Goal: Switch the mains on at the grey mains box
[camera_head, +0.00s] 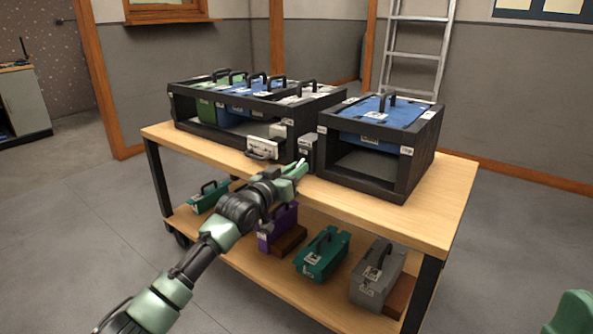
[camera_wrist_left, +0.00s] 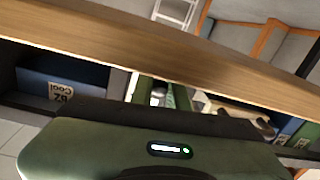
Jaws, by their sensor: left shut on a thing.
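The grey mains box (camera_head: 308,146) is a small grey box on the table top, between the two black racks. My left gripper (camera_head: 301,167) reaches up to its front, and its green fingers cover the lower front of the box. In the left wrist view the fingers (camera_wrist_left: 160,95) are shut on a small pale part at the box's front, which looks like its switch. The fingers hide most of that part, so I cannot tell which way it is set. My right gripper is out of view.
The long rack (camera_head: 228,140) holds green and blue modules; a white handled unit (camera_head: 263,146) stands by its front. The right rack (camera_head: 399,180) carries a blue module (camera_head: 372,122). Spare modules, including a teal one (camera_head: 322,256), sit on the lower shelf. The table's front edge is close below my gripper.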

